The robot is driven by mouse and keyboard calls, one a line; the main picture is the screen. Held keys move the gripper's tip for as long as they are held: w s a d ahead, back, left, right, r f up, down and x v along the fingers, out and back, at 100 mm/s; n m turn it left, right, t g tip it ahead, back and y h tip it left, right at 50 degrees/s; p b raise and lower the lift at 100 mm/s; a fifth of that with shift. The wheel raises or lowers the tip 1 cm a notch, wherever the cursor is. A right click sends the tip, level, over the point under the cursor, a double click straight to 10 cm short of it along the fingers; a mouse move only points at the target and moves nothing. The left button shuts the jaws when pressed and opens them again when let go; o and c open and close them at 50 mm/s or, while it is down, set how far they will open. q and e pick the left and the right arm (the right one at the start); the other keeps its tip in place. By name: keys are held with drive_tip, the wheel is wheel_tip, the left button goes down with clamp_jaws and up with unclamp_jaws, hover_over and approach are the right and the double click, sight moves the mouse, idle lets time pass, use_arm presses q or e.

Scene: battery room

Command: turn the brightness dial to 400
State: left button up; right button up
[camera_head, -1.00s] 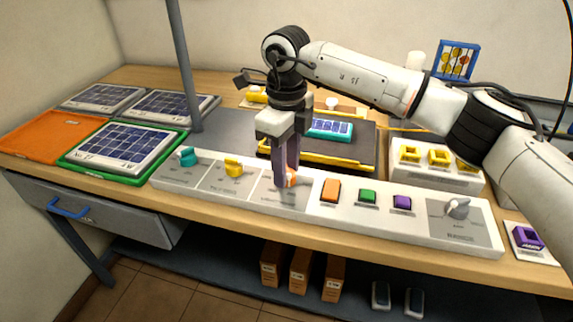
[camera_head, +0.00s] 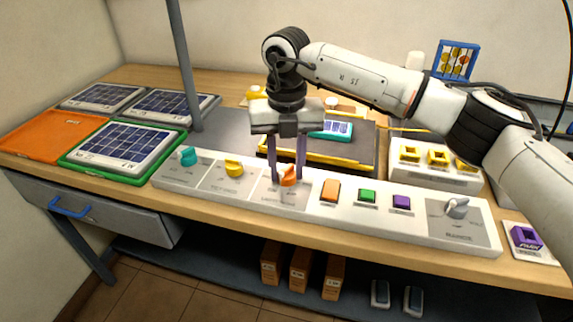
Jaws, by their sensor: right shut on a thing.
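A long white control panel (camera_head: 330,213) lies along the front of the bench. The orange dial (camera_head: 289,177) sits on a grey plate with small lettering that I cannot read with certainty. My right gripper (camera_head: 287,172) comes down from above, its two purple-grey fingers on either side of the orange dial, shut on it. The dial's pointer and scale figures are too small to read. A teal dial (camera_head: 188,156) and a yellow dial (camera_head: 234,168) are to the left, and a grey dial (camera_head: 457,208) is at the right end. My left gripper is out of view.
Orange, green and purple buttons (camera_head: 402,202) stand right of the orange dial. A dark tray with a yellow edge (camera_head: 335,162) lies behind the gripper. A post (camera_head: 184,65) rises at the left. Solar panels (camera_head: 127,147) lie on the left side.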

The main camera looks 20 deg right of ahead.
sight(286, 169)
drive_tip(key=m, duration=0.6)
drive_tip(key=shift+m, duration=0.3)
drive_tip(key=m+p, duration=0.1)
drive_tip(key=m, duration=0.5)
drive_tip(key=shift+m, duration=0.4)
drive_tip(key=o, duration=1)
drive_tip(key=shift+o, duration=0.2)
wheel_tip(286, 169, up, 10)
drive_tip(key=shift+r+b, duration=0.2)
drive_tip(key=shift+b, duration=0.1)
